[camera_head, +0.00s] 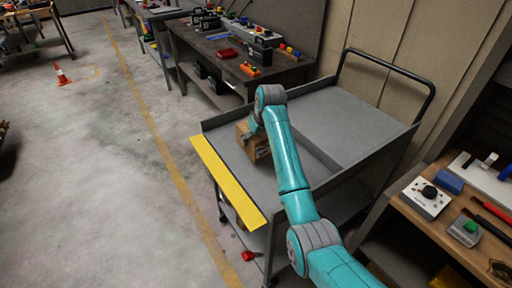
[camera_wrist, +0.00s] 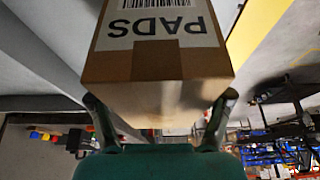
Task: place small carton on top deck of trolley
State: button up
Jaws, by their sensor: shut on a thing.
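The small carton (camera_head: 262,150) is brown cardboard. It is at the left part of the grey trolley's top deck (camera_head: 345,120), near the yellow strip (camera_head: 228,180) on its edge. In the wrist view the carton (camera_wrist: 155,65) shows the word PADS upside down and a barcode label. My gripper (camera_wrist: 160,103) has a finger at each side of the carton and is shut on it. In the head view my gripper (camera_head: 256,125) is partly hidden by my arm. I cannot tell whether the carton touches the deck or is slightly above it.
The trolley has a black push handle (camera_head: 390,62) at the back right and raised side walls. A workbench (camera_head: 225,60) with tools stands behind. A wooden bench (camera_head: 430,215) is at the right. An orange cone (camera_head: 62,76) stands on open floor at the left.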

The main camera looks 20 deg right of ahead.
aim_at(261, 137)
jog(key=shift+f, duration=2.3)
jog(key=shift+a, duration=0.1)
jog(key=o, duration=1.7)
jog(key=shift+f, duration=0.15)
jog(key=v, duration=1.1)
jog(key=shift+r, duration=0.2)
jog(key=shift+s+r, duration=0.2)
jog(key=shift+r, duration=0.2)
